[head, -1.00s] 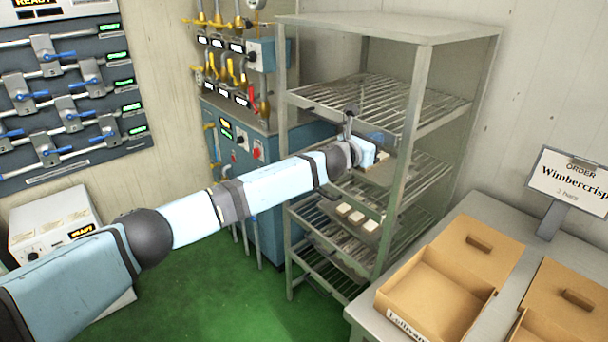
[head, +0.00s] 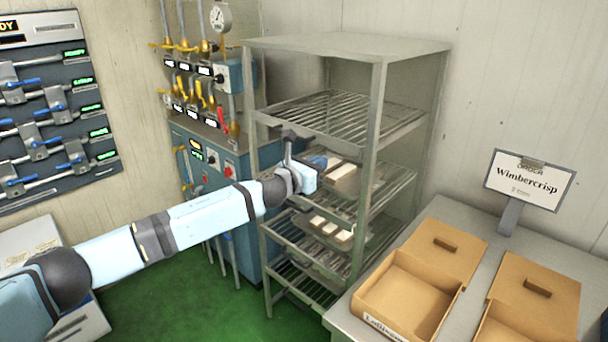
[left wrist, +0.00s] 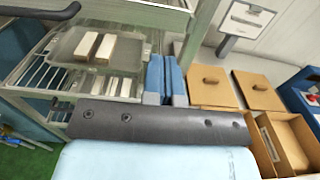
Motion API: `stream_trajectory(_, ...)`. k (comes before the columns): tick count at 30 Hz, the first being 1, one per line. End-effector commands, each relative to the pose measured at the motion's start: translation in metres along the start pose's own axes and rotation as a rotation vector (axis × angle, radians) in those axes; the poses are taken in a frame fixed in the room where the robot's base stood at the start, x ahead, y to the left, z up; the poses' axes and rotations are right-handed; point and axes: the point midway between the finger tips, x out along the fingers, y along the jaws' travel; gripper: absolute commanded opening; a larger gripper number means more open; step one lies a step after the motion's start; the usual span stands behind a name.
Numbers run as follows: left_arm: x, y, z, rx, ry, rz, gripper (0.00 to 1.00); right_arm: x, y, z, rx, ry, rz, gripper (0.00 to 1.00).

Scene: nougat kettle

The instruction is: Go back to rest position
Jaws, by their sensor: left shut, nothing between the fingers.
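My left arm reaches in from the left in the head view, and its gripper (head: 318,162) is at the front of the metal rack (head: 345,46), about level with a middle shelf. In the left wrist view the blue fingers (left wrist: 163,78) are together with nothing between them. Just beyond, a tray (left wrist: 132,62) on the shelf holds two pale bars (left wrist: 95,48); the bars also show in the head view (head: 345,178), right of the gripper. My right gripper is not in view.
A lower shelf holds another tray with several pale bars (head: 330,228). A blue machine (head: 215,165) stands behind my arm. The green floor (head: 190,300) is clear in the foreground.

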Motion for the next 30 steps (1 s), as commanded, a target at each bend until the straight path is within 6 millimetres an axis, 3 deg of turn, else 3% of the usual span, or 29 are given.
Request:
stream_trajectory(6, -0.037, 0.0, -0.002, 0.001, 0.001, -0.001, 0.0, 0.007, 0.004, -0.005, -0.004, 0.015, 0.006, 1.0)
stream_trajectory(11, -0.049, -0.002, -0.003, -0.011, 0.002, -0.002, 0.0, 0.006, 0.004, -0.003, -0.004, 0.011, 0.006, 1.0)
stream_trajectory(14, -0.054, -0.013, -0.017, -0.097, 0.011, -0.008, 0.0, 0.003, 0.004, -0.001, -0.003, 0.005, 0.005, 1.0)
stream_trajectory(20, -0.08, -0.061, -0.073, -0.55, 0.046, -0.01, 0.0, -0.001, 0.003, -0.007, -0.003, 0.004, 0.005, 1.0)
stream_trajectory(24, -0.108, -0.091, -0.112, -0.937, 0.065, 0.021, 0.0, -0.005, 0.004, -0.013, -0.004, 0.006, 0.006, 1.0)
stream_trajectory(30, -0.16, -0.121, -0.162, -1.477, 0.069, 0.113, 0.0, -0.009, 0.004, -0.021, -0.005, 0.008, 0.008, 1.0)
